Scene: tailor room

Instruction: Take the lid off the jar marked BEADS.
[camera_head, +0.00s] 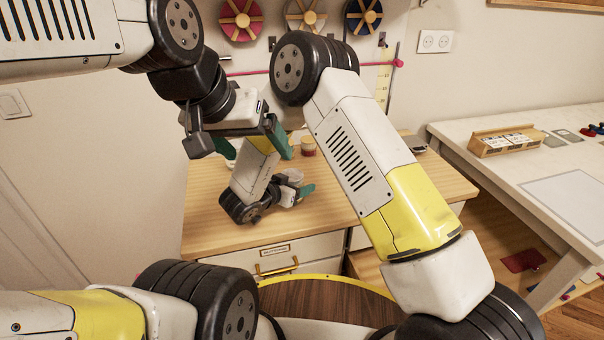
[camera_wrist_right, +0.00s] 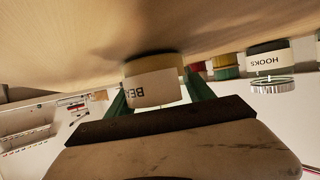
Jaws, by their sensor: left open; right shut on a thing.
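The jar marked BEADS (camera_wrist_right: 152,92) shows in the right wrist view, which is upside down, with only "BEA" of its label readable. It touches or nearly touches the wooden top. My right gripper (camera_wrist_right: 158,95) is shut around its sides with green fingers. In the head view my right gripper (camera_head: 291,190) is low over the cabinet top, with a pale round top (camera_head: 294,175) between its fingers, probably this jar's. Whether a lid sits on it is too small to tell. My left gripper (camera_head: 258,150) is open and empty above and left of it, green fingers apart.
A jar marked HOOKS (camera_wrist_right: 268,60) with a metal lid stands near the BEADS jar. Another small jar (camera_head: 308,146) stands behind my right gripper on the wooden cabinet top (camera_head: 215,215). My right arm crosses in front. The white table (camera_head: 500,180) is at right.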

